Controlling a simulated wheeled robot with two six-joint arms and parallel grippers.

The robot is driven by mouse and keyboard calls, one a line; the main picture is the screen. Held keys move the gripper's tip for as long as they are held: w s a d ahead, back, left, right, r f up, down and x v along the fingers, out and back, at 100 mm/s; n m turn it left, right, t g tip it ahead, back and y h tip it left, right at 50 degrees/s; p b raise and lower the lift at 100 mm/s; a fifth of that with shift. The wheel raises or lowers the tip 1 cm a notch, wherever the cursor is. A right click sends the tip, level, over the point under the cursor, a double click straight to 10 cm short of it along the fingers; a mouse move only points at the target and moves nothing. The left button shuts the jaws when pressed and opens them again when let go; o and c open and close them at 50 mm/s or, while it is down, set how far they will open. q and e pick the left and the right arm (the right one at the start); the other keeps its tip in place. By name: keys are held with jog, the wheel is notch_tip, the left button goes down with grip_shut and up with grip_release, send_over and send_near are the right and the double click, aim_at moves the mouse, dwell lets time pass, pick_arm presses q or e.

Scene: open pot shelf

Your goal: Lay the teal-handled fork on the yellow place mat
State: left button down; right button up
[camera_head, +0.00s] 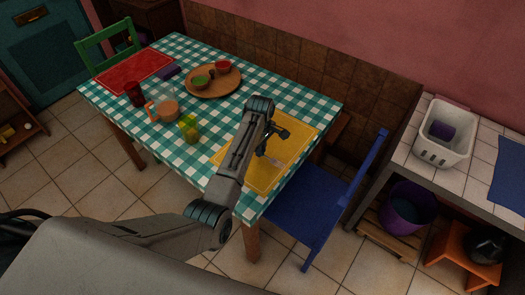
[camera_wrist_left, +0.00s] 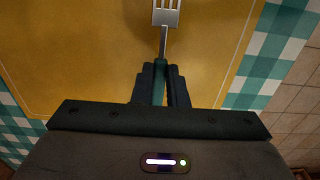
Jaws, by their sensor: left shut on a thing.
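My left gripper (camera_head: 262,152) is over the yellow place mat (camera_head: 296,150) at the near right end of the checked table. In the left wrist view the gripper (camera_wrist_left: 161,72) is shut on the teal handle of the fork (camera_wrist_left: 163,42). The fork's metal neck and tines point away from the fingers, over the yellow mat (camera_wrist_left: 90,50). I cannot tell whether the fork touches the mat. My right gripper is not in view.
A yellow-green cup (camera_head: 189,130), a jug (camera_head: 163,106), a dark red cup (camera_head: 135,94) and a brown tray with bowls (camera_head: 215,88) stand left of the mat. A red mat (camera_head: 130,70) lies at the far end. A blue chair (camera_head: 318,205) stands beside the table.

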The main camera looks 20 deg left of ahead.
aim_at(263, 158)
pick_arm(q)
jog(key=shift+w+d, duration=0.15)
jog(key=shift+w, duration=0.35)
jog(key=shift+f+p, duration=0.3)
jog(key=shift+f, duration=0.05)
notch_tip(263, 158, down, 2)
jog(key=shift+f+p, duration=0.1)
jog(key=shift+p, duration=0.25)
jog(key=shift+w+f, duration=0.1)
jog(key=shift+f, duration=0.25)
jog(key=shift+f, duration=0.1)
jog(key=c, duration=1.5)
grip_release()
jog(key=shift+o, duration=0.2)
